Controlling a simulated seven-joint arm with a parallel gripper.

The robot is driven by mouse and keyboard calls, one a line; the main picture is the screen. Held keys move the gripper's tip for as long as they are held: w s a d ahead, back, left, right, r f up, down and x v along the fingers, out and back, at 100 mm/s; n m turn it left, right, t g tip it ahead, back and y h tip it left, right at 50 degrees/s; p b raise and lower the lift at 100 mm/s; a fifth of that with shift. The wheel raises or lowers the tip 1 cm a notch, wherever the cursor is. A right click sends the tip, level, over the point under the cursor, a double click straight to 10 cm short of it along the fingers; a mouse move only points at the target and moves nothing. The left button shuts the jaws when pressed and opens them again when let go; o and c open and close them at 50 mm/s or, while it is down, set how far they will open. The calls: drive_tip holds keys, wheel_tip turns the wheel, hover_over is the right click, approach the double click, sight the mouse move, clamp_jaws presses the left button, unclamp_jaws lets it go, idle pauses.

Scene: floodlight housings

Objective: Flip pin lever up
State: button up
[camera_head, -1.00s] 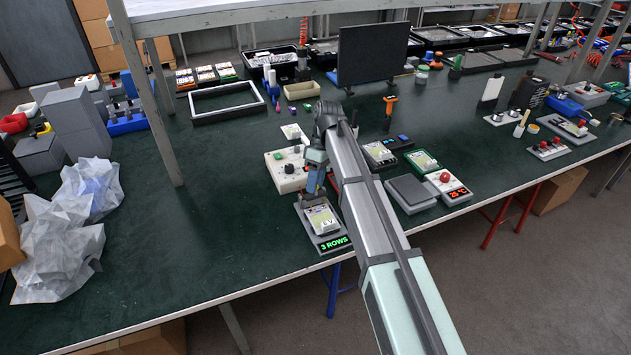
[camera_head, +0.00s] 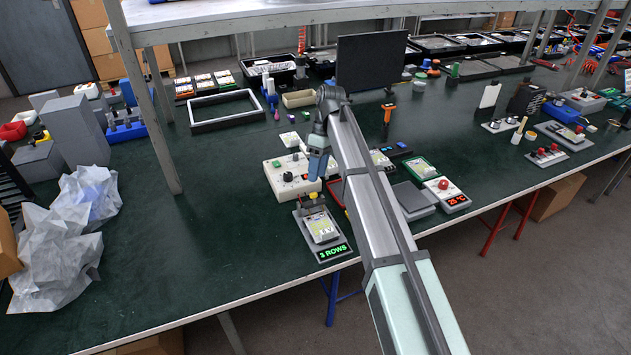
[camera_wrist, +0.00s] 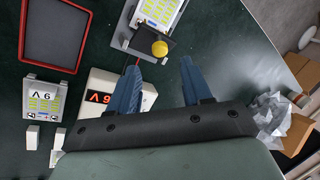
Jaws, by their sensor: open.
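The fixture with a grey base and a green "3 ROWS" display (camera_head: 333,252) stands near the front table edge, holding a floodlight housing (camera_head: 321,226) with yellow-green rows. The housing also shows at the top of the wrist view (camera_wrist: 160,10). A yellow ball knob (camera_wrist: 160,48) sits at the fixture's near end, by a dark plate; it shows small in the head view (camera_head: 313,196). I take it for the pin lever's end. My gripper (camera_wrist: 160,64) is open, blue fingers apart, with the knob just beyond and between the fingertips in the wrist view. No contact shows.
A white control box (camera_head: 291,177) with a dark dial stands just behind the fixture. A red-framed tray (camera_wrist: 56,35) and a grey panel unit (camera_wrist: 44,99) lie left in the wrist view. Crumpled wrapping (camera_head: 62,240) lies far left; the green table between is clear.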

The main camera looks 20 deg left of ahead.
drive_tip(key=shift+w+r, duration=0.25)
drive_tip(key=shift+r, duration=0.35)
wheel_tip(320, 180, up, 6)
drive_tip(key=r+m+t, duration=0.1)
drive_tip(key=m+t, duration=0.3)
drive_tip(key=m, duration=0.4)
hover_over(313, 198)
drive_tip(key=w, duration=0.1)
wheel_tip(313, 198, down, 14)
drive_tip(key=shift+w+a+r, duration=0.1)
drive_tip(key=shift+a+r, duration=0.05)
